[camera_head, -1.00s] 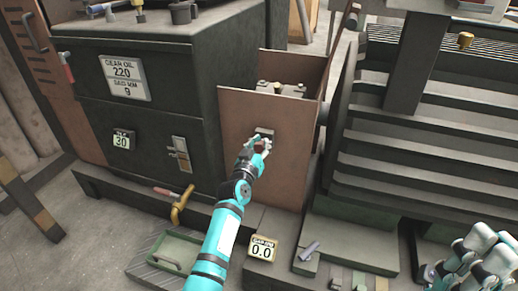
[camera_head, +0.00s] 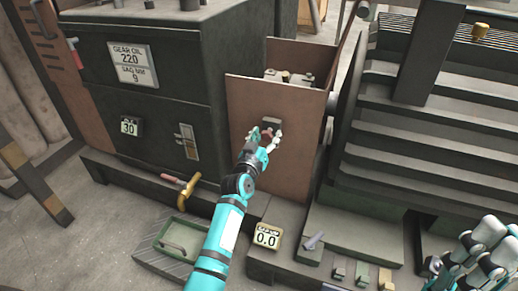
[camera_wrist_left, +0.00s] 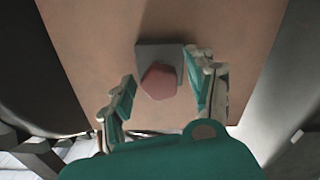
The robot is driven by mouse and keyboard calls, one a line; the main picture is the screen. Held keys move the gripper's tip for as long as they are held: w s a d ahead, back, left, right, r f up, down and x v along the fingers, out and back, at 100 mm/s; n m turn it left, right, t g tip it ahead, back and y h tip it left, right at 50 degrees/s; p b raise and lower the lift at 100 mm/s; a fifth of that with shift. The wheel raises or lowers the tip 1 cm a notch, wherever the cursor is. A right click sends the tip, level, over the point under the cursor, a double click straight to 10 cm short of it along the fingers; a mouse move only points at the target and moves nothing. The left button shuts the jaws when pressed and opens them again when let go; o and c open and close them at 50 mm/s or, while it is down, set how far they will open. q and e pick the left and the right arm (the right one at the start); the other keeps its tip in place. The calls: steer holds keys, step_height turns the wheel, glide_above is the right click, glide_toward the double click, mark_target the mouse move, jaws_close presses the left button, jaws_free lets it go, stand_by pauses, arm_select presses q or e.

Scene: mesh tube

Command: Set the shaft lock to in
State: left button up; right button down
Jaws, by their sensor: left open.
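A reddish faceted knob (camera_wrist_left: 158,82) sits on a small grey plate (camera_wrist_left: 158,52) on an upright brown panel (camera_head: 290,165). This looks like the shaft lock, but I see no label on it. In the head view the plate (camera_head: 272,122) shows just above my left gripper (camera_head: 265,138). My left gripper is open in the left wrist view (camera_wrist_left: 160,92), with one finger on each side of the knob and gaps to it. My right gripper (camera_head: 480,255) is at the lower right, away from the panel; its finger state is unclear.
A dark cabinet (camera_head: 165,95) with labels stands left of the panel. A yellow valve handle (camera_head: 188,190), a green tray (camera_head: 185,240) and a 0.0 readout (camera_head: 267,236) lie low near my left arm. Grey stepped slats (camera_head: 430,150) rise on the right.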

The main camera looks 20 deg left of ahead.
arm_select(q)
steer(key=s, duration=1)
steer(key=shift+a, duration=0.2)
